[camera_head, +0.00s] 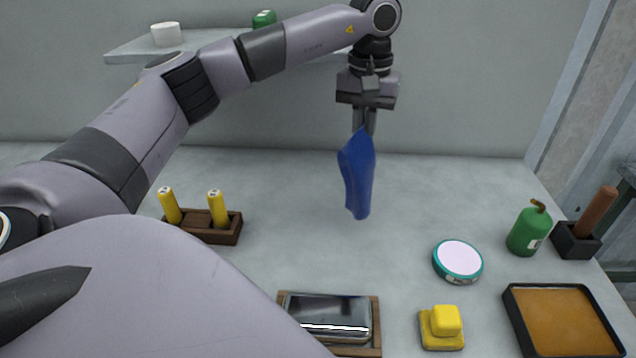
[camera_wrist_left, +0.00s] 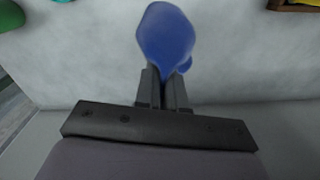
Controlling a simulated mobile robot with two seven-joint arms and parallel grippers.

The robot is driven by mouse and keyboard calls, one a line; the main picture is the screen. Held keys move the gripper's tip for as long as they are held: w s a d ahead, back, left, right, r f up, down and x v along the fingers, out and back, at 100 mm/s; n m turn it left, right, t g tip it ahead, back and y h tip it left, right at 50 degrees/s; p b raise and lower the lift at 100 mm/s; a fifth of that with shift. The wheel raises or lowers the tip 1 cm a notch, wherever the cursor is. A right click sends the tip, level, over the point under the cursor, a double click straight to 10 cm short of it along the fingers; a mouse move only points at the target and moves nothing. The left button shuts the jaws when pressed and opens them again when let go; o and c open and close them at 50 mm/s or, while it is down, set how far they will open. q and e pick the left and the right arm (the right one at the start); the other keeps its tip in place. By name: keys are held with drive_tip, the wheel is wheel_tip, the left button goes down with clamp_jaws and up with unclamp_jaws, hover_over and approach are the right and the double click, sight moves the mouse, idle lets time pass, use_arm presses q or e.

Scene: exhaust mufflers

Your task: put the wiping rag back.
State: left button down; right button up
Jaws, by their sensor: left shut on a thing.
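The wiping rag (camera_head: 357,178) is a blue cloth that hangs down from my left gripper (camera_head: 366,124) in the head view. My left gripper is shut on the rag's upper end and holds it above the middle of the grey table. In the left wrist view the rag (camera_wrist_left: 165,38) shows at the tips of the closed left fingers (camera_wrist_left: 164,82). The rag's lower end seems clear of the table. My right gripper is in neither view.
A wooden holder with yellow-handled tools (camera_head: 203,228) stands at left. In front are a framed dark block (camera_head: 330,318), a yellow block (camera_head: 442,328) and a round tin (camera_head: 458,262). A green bottle (camera_head: 529,230), brush holder (camera_head: 577,242) and brown tray (camera_head: 562,320) stand right. A shelf (camera_head: 125,52) is behind.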

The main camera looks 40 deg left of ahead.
use_arm(q)
wheel_tip(320, 180, down, 6)
drive_tip(key=f+n, duration=0.1)
drive_tip(key=n, duration=0.1)
drive_tip(key=s+a+f, duration=0.1)
drive_tip(key=s+f, duration=0.2)
drive_tip(key=s, duration=0.2)
drive_tip(key=s+a+f, duration=0.2)
drive_tip(key=s+f, duration=0.1)
drive_tip(key=s, duration=0.3)
drive_tip(key=s+a+f, duration=0.2)
drive_tip(key=s+f, duration=0.2)
drive_tip(key=s, duration=0.1)
drive_tip(key=shift+s+a, duration=0.1)
drive_tip(key=shift+s, duration=0.3)
drive_tip(key=c, duration=0.9)
unclamp_jaws()
